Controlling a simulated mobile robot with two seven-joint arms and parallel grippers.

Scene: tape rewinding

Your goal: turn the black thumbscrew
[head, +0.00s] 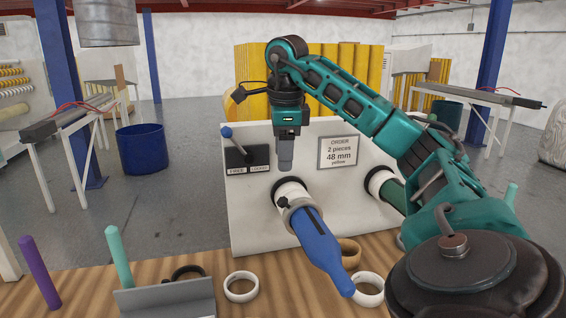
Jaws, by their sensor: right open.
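The black thumbscrew (283,203) is small and sits on the left side of a grey collar (297,204). The collar is around the blue shaft (318,239), close to the white panel (250,205). The shaft sticks out toward me and slopes down to the right. My right gripper (285,166) points down in front of the panel, above the collar and apart from the thumbscrew. It is open, with its fingers seen nearly edge-on and nothing visible between them. My left gripper is out of view.
A lever with a blue knob (226,132) leans left, toward FREE. An order sign (340,152) reads 2 pieces, 48 mm, yellow. A green shaft (392,193) is partly behind my right arm. White rings (230,292), a tan ring (349,247) and upright pegs (117,252) stand on the wooden table.

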